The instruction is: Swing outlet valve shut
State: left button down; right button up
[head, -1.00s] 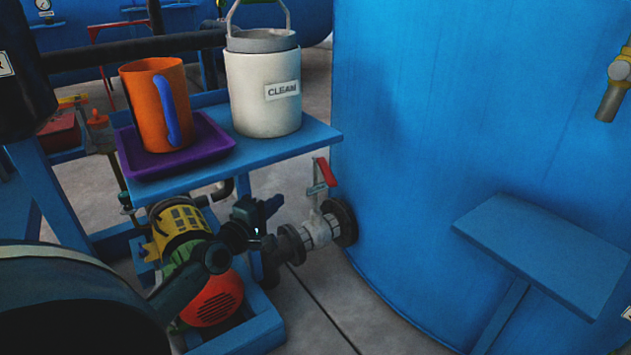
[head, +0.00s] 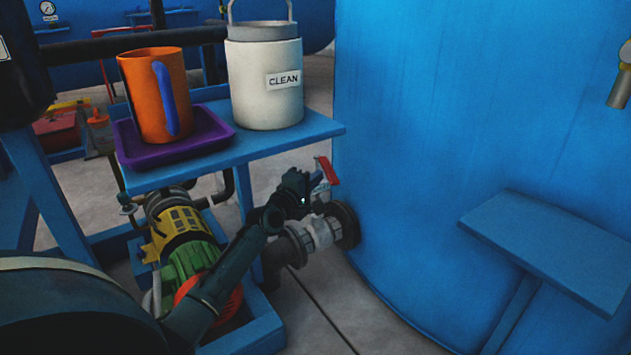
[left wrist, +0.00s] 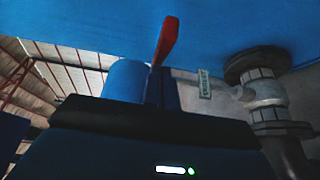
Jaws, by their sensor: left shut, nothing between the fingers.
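The outlet valve (head: 322,232) is a pale valve body on the pipe at the foot of the large blue tank. Its red lever (head: 327,170) points upward, tilted slightly. My left gripper (head: 315,182) is shut and empty, just left of the lever and above the valve body; it hides the lever's lower part. In the left wrist view the red lever (left wrist: 165,40) rises beyond the blue fingers (left wrist: 140,82), and the valve body (left wrist: 264,95) with a small tag (left wrist: 204,84) is on the right. I cannot tell whether the fingers touch the lever. My right gripper is not in view.
A blue stand (head: 255,150) left of the tank (head: 420,120) carries an orange mug (head: 145,100) on a purple tray (head: 222,136) and a white "CLEAN" container (head: 255,90). A yellow, green and red pump (head: 185,240) sits below. A blue shelf (head: 550,245) stands right.

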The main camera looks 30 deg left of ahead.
aim_at(338, 179)
pick_arm(q)
jog(key=shift+w+d, duration=0.1)
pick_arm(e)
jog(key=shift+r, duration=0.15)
pick_arm(q)
jog(key=w+d, duration=0.1)
jog(key=w+d+p, duration=0.1)
jog(key=d, duration=0.1)
jog(key=shift+w+r+p, duration=0.1)
jog(key=shift+r+p, duration=0.05)
jog(key=shift+p, duration=0.15)
jog(key=shift+w+d, duration=0.85)
jog(key=shift+w, duration=0.05)
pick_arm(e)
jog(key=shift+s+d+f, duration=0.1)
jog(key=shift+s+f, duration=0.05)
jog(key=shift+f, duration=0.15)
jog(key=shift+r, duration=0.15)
